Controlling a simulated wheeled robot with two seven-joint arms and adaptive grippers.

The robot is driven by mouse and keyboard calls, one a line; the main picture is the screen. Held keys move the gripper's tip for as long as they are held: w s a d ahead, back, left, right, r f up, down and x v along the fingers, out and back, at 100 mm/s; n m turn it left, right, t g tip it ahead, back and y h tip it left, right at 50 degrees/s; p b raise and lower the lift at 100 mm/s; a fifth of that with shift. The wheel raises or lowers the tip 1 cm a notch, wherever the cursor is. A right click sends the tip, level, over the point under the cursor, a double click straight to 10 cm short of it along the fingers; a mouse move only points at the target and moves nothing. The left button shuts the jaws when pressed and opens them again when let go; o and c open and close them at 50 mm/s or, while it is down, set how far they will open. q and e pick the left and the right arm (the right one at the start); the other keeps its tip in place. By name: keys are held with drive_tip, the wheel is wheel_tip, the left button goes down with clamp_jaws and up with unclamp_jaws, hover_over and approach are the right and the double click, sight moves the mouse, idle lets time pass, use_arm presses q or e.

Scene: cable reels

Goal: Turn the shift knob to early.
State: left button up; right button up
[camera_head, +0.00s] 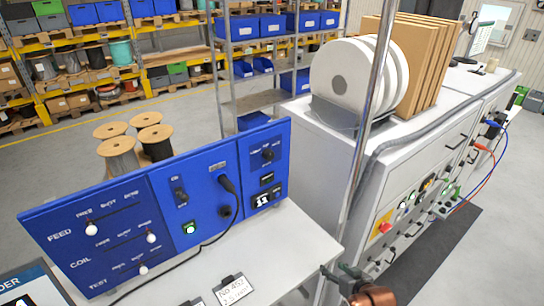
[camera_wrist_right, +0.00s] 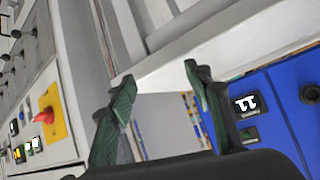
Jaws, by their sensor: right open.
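The blue control panel (camera_head: 215,236) stands on the white bench. A small dark knob (camera_head: 267,155) sits at the top of its right section, under white lettering too small to read; I take it for the shift knob. Which way it points is unclear. My right gripper (camera_head: 338,270) is at the bottom, right of the panel and apart from it. In the right wrist view the right gripper (camera_wrist_right: 154,84) is open and empty, with the panel (camera_wrist_right: 284,70) beyond its right finger. My left gripper is not in view.
A counter (camera_head: 264,199) reads 11 below the knob. A black plug with a cable (camera_head: 227,184) hangs on the panel's middle section. A metal post (camera_head: 366,110) rises between the bench and a white cabinet (camera_head: 330,130).

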drive_tip(key=w+a+r+n+t+y, duration=0.1)
drive_tip(key=w+a+r+t+y, duration=0.1)
drive_tip(key=w+a+r, duration=0.45)
drive_tip(key=w+a+r+t+y, duration=0.1)
drive_tip(key=w+a+r, duration=0.2)
drive_tip(key=w+r, duration=0.5)
drive_tip(key=n+t+y, duration=0.1)
drive_tip(key=t+y, duration=0.1)
drive_tip(key=y, duration=0.2)
approach(271, 157)
drive_tip(key=x, duration=0.2)
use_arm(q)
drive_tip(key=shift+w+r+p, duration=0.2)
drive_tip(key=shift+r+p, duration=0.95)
use_arm(e)
drive_tip(key=shift+x, duration=3.5)
drive_tip(key=shift+s+a+r, duration=0.1)
drive_tip(key=shift+c, duration=0.4)
drive_tip(key=c, duration=1.1)
drive_tip(key=shift+n, duration=0.3)
